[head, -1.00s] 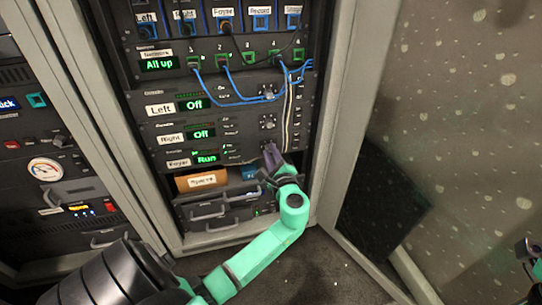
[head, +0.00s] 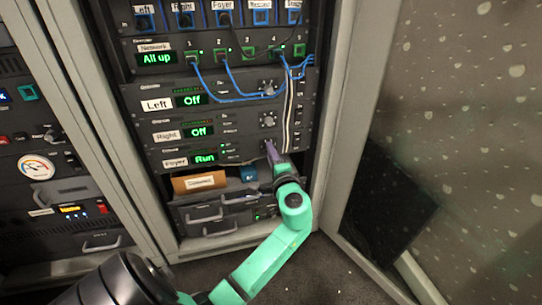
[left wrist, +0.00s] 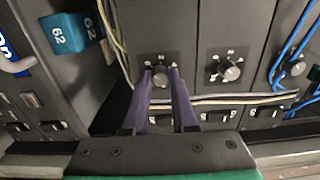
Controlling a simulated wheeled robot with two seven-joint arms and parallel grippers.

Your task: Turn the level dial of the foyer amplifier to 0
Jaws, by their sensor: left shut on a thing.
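The foyer amplifier (head: 178,162) is the lowest of three amplifiers in the rack, and its display reads Run. Its level dial (left wrist: 160,72) shows in the left wrist view between the two purple fingers of my left gripper (left wrist: 160,78). The fingers are shut on the dial, one at each side. In the head view my left gripper (head: 272,152) hides this dial. The dial's pointer and exact setting are too small to read. My right gripper is not in view.
The Right amplifier's dial (left wrist: 229,71) is beside it in the wrist view, and the Left amplifier's dial (left wrist: 294,68) is further right. Pale cables (left wrist: 215,101) run close by the fingers. An orange box (head: 200,182) sits below. An open rack door stands right.

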